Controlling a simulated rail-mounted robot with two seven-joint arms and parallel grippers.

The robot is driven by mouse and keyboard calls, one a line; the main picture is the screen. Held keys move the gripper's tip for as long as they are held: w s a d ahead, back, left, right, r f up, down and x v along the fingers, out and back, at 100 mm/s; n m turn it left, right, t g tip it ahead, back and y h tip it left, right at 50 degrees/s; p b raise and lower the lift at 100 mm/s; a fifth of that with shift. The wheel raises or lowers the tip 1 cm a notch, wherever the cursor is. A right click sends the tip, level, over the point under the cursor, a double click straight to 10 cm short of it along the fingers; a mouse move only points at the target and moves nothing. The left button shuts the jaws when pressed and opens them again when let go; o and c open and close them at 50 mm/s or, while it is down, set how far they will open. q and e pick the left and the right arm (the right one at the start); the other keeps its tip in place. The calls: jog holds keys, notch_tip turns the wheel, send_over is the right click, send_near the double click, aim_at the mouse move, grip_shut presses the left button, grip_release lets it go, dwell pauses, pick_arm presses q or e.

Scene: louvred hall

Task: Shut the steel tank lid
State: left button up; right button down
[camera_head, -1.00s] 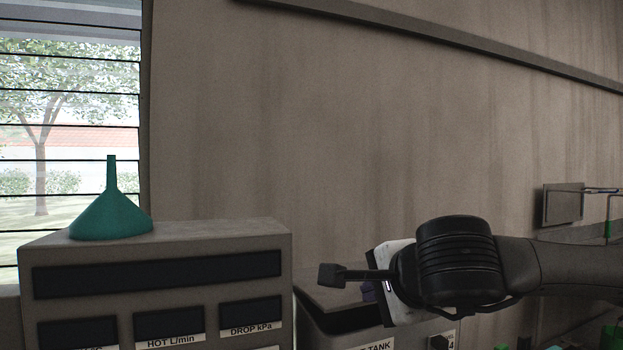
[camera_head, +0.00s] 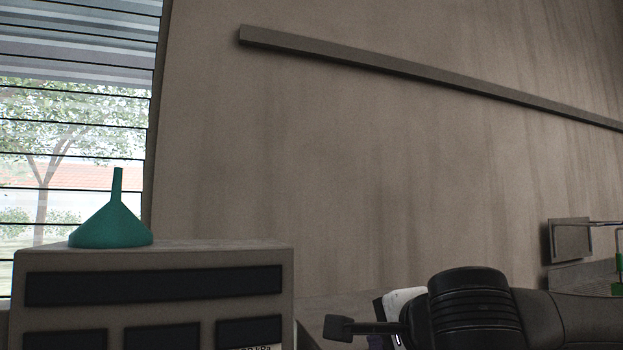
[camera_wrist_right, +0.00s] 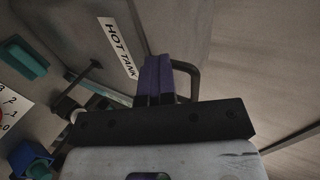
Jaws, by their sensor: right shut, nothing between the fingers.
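The steel tank shows only as a grey strip (camera_head: 312,332) at the bottom edge of the head view, right of the instrument box. In the right wrist view its front carries a "HOT TANK" label (camera_wrist_right: 117,47). A dark bar handle (camera_wrist_right: 192,80) shows beside the fingers; I cannot tell whether they touch. A pale surface lies beyond the label, but I cannot tell how far open the lid is. My right gripper (camera_head: 376,342) is low over the tank, mostly cut off. Its purple fingers (camera_wrist_right: 157,76) are shut and empty. My left gripper is out of view.
A grey instrument box (camera_head: 155,262) with dark displays stands at the left, with a teal funnel (camera_head: 112,225) on top. A plain wall with a slanting rail (camera_head: 430,75) is behind. A dial (camera_wrist_right: 12,108) and a blue fitting (camera_wrist_right: 30,158) show in the wrist view.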

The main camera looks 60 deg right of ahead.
jog(key=shift+f, duration=0.35)
jog(key=r+p+v, duration=0.1)
jog(key=p+v, duration=0.1)
jog(key=v, duration=0.4)
jog(key=w+d+r+p+v, duration=0.1)
jog(key=p+v, duration=0.2)
jog(key=v, duration=0.3)
jog(key=shift+r+p, duration=0.3)
jog(key=shift+r, duration=0.05)
jog(key=shift+a, duration=0.1)
